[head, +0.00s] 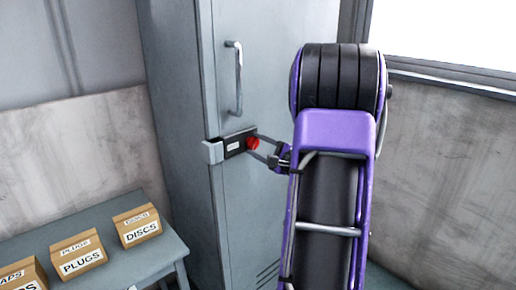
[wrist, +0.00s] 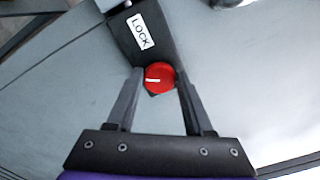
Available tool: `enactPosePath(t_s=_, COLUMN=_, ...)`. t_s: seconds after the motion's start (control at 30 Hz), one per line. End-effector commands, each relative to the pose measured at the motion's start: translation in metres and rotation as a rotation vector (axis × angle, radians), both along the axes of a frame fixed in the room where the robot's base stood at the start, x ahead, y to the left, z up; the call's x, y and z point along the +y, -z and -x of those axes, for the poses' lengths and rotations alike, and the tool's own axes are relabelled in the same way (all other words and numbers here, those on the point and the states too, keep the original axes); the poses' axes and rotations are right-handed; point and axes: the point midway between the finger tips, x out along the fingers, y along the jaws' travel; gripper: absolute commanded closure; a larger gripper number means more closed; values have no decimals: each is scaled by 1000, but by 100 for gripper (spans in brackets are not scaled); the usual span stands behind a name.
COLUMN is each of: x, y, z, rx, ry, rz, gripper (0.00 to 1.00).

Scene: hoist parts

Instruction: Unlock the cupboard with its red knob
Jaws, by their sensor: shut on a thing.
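The grey cupboard (head: 180,80) stands in the middle of the head view, its door shut. A dark lock plate (head: 236,144) with a white label crosses the door edge; in the wrist view the label on the plate (wrist: 137,35) reads LOCK. The round red knob (head: 253,143) sits at the plate's right end. The wrist view shows the knob (wrist: 159,77) with a short white line lying roughly crosswise. My gripper (head: 264,146) reaches the knob from the right. In the wrist view its two fingertips (wrist: 160,76) are closed on the knob's sides.
A vertical door handle (head: 236,78) stands out above the lock. A grey bench (head: 165,245) at the lower left holds cardboard boxes, including DISCS (head: 138,226) and PLUGS (head: 78,254). A bright window (head: 445,35) is at the upper right.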

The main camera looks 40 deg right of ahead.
Motion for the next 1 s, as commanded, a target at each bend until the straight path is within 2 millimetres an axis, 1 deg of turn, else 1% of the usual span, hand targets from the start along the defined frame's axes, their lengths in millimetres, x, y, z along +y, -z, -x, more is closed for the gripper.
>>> enactPosePath(t_s=0.2, x=1, y=1, z=0, rx=-15, ry=-1, rz=194, gripper=100)
enactPosePath(t_s=0.5, x=1, y=2, z=0, rx=-31, ry=-1, rz=405, gripper=100)
enactPosePath(t_s=0.73, x=0, y=2, z=0, rx=-39, ry=0, rz=494, gripper=100)
enactPosePath(t_s=1.0, x=0, y=2, z=0, rx=-42, ry=0, rz=530, gripper=100)
